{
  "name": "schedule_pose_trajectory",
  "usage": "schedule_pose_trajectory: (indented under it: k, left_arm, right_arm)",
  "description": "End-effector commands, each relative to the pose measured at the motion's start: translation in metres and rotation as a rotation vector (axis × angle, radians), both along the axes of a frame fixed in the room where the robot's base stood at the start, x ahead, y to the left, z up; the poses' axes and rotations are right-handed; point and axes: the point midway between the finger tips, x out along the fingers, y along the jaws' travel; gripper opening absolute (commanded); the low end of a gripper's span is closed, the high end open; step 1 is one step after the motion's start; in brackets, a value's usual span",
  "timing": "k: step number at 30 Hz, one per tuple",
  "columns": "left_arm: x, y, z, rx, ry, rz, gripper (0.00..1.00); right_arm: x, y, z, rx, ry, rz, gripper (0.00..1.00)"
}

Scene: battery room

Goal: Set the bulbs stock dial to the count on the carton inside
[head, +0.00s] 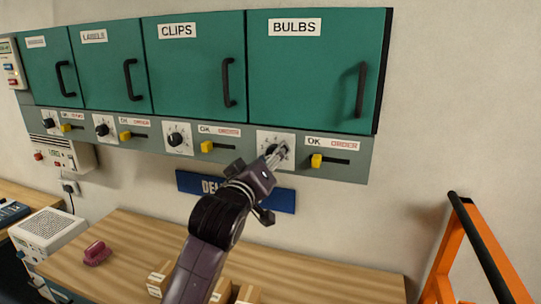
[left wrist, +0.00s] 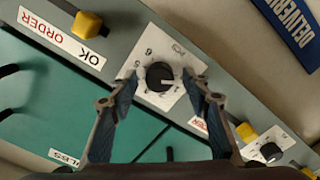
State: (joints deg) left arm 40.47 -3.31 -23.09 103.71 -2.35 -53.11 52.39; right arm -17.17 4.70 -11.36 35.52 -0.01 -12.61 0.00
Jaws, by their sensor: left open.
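The bulbs cabinet door (head: 315,75) is shut, so its inside and any carton in it are hidden. The bulbs dial is a black knob on a white numbered plate (head: 262,137) below that door, partly covered by my left gripper (head: 274,157) in the head view. In the left wrist view the black knob (left wrist: 160,76) shows a white pointer line, seen turned around. My left gripper (left wrist: 161,80) is open, one finger on each side of the knob; I cannot tell whether they touch it. My right gripper is not in view.
A yellow slider (head: 316,160) with OK and ORDER marks is right of the dial. The clips dial (head: 177,139) and other shut cupboards are to the left. Small cartons (head: 248,293) stand on the wooden bench (head: 330,280). An orange frame (head: 465,250) stands at the right.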

Motion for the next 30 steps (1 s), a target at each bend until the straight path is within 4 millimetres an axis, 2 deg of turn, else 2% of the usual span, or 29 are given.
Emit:
schedule_pose_trajectory:
  k: [3, 15, 23, 30]
  left_arm:
    - [0.0, 0.0002, -0.0001, 0.0, 0.0, 0.0, 0.44]
    - [-0.0002, 0.0003, -0.0004, 0.001, 0.0, 0.001, 0.02]
    - [-0.0002, 0.0003, -0.0007, 0.032, -0.009, 0.0, 0.02]
    - [-0.0002, 0.0001, -0.0008, 0.156, -0.048, 0.0, 0.02]
  right_arm:
    - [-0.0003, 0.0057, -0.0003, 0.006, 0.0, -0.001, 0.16]
    - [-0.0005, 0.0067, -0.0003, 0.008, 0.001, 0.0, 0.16]
    - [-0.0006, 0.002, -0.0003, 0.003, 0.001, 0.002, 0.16]
    - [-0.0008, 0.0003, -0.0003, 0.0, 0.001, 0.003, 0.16]
